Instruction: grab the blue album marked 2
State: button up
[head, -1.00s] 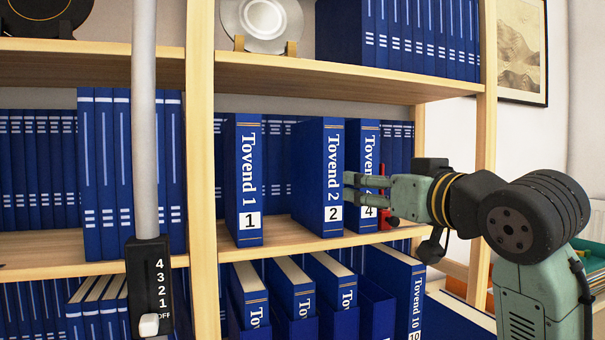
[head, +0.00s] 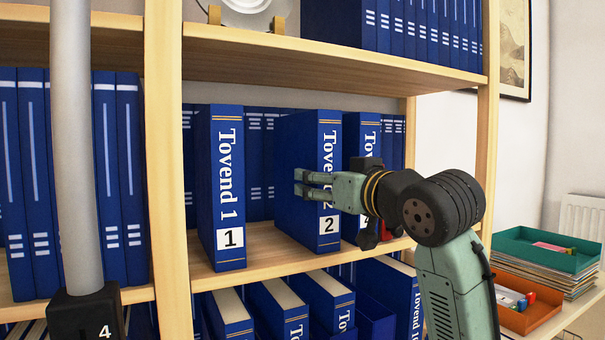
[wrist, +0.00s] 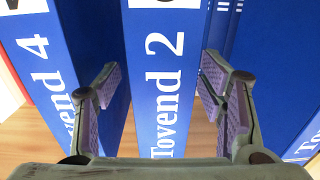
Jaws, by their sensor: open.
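The blue album marked 2 (head: 328,150), "Tovend 2", stands upright on the middle shelf. In the wrist view its spine (wrist: 157,80) shows between my open fingers, its label cut off at the top edge. My gripper (head: 299,183) is open in front of the album's spine in the head view and hides part of its lettering. In the wrist view my gripper (wrist: 161,66) has one finger on each side of the spine. Whether the fingers touch the album I cannot tell.
Album 1 (head: 228,180) stands left of it, with a gap. Album 4 (head: 368,135) stands close on the right, partly behind my arm; its spine (wrist: 38,70) is near the left finger. Shelf boards (head: 330,68) lie above and below. Trays (head: 545,250) are at right.

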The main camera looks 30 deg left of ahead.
jog(key=p+x, duration=0.2)
jog(key=x, duration=0.3)
jog(key=shift+w+a+f, duration=0.1)
jog(key=shift+a+f, duration=0.05)
jog(key=shift+a, duration=0.25)
jog(key=shift+c, duration=0.4)
grip_shut()
dwell(0.5)
